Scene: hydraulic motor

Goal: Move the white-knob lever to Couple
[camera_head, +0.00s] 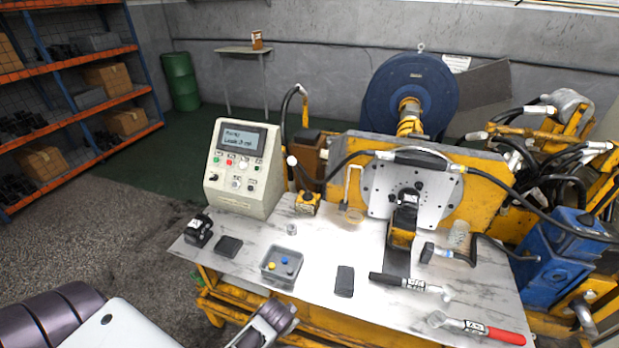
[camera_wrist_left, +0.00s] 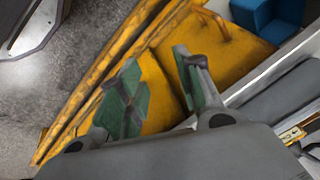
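The white-knob lever (camera_head: 291,161) stands behind the right side of the control console, its round white knob at the top. Its lower part is partly hidden, and I cannot read any Couple mark. My left gripper (camera_head: 268,325) is at the front edge of the metal table, well in front of the lever and apart from it. In the left wrist view its two green-padded fingers (camera_wrist_left: 160,90) are spread open with nothing between them, over the yellow frame (camera_wrist_left: 225,65). My right gripper is in neither view.
A control console (camera_head: 242,170) with a lit screen stands at the table's back left. On the table are a grey tray (camera_head: 280,277), a dark block (camera_head: 344,281), a black-handled tool (camera_head: 398,282) and a red-handled tool (camera_head: 490,333). A hose (camera_head: 345,160) arches right of the lever.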

